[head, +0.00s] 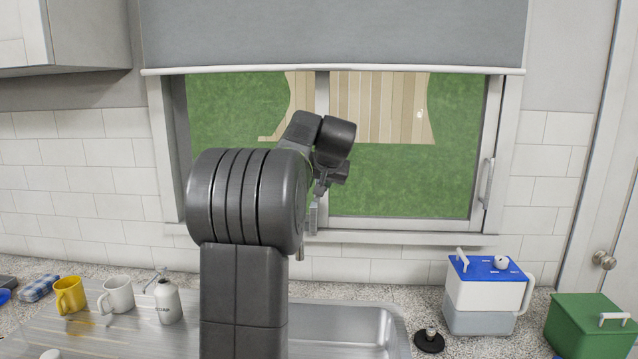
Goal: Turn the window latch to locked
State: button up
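The window (400,218) has a white frame and two panes below a grey blind. A pale upright handle (487,183) is on the right side of its frame; it is the only latch-like part I can make out clearly. My arm rises in front of the window and hides part of the left pane and middle post. My gripper (314,212) is small and partly hidden near the foot of the middle post, well left of the handle. I cannot tell whether its fingers are apart or what they touch.
A sink (375,325) lies below the window. A yellow mug (70,295), a white mug (117,294) and a white bottle (168,302) stand at left. A blue-and-white cooler (484,300), a black round item (429,341) and a green box (590,325) stand at right.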

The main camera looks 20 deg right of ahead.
grip_shut()
jog(key=shift+f+b, duration=0.15)
jog(key=shift+b, duration=0.15)
jog(key=f+b, duration=0.1)
jog(key=b, duration=0.2)
jog(key=shift+w+t, duration=0.1)
jog(key=shift+t, duration=0.3)
jog(key=w+d+f+n+t+h+b, duration=0.2)
jog(key=w+t+b, duration=0.3)
jog(key=b, duration=3.1)
jog(key=f+n+t+h, duration=0.1)
jog(key=t, duration=0.6)
jog(key=shift+d, duration=0.35)
jog(key=shift+w+r+b, duration=0.1)
jog(key=shift+b, duration=0.25)
